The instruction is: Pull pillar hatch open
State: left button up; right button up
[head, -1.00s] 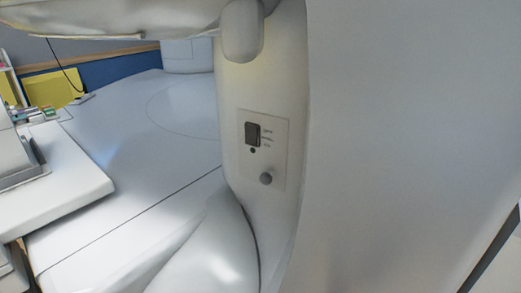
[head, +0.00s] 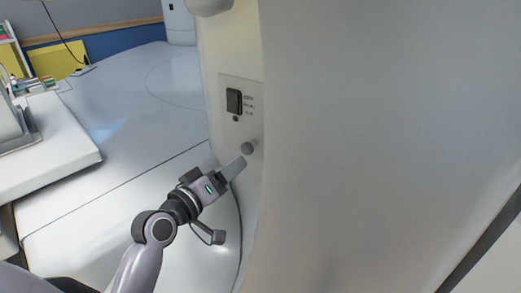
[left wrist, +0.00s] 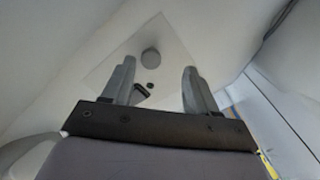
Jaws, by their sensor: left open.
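The pillar hatch (head: 229,128) is a flat square-edged panel on the white pillar, seeming closed. It carries a dark switch (head: 234,101) with small print beside it and a round grey knob (head: 248,147) near its lower part. My left gripper (head: 236,167) is just below and left of the knob, pointing up at it. In the left wrist view, the open fingers (left wrist: 158,68) are apart and empty, with the knob (left wrist: 150,56) showing beyond and between their tips. Contact is not visible. My right gripper is in neither view.
The smooth white pillar side (head: 370,130) fills the right. A broad white base (head: 120,130) spreads left of the pillar, with a white padded table (head: 50,145) at the left edge. The space left of my left arm over the base is clear.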

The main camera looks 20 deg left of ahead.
aim_at(245, 150)
pick_arm(q)
jog(key=shift+w+r, duration=0.45)
jog(key=shift+r, duration=0.4)
jog(key=shift+w+d+p, duration=0.1)
jog(key=shift+w+d, duration=0.05)
jog(key=shift+w, duration=0.95)
jog(key=shift+w+d+p, duration=0.1)
jog(key=shift+w+d, duration=0.1)
jog(key=shift+w, duration=0.85)
jog(key=shift+w+d+p, duration=0.1)
jog(key=shift+w+d, duration=0.05)
jog(key=shift+w, duration=0.95)
jog(key=shift+f, duration=0.1)
grip_shut()
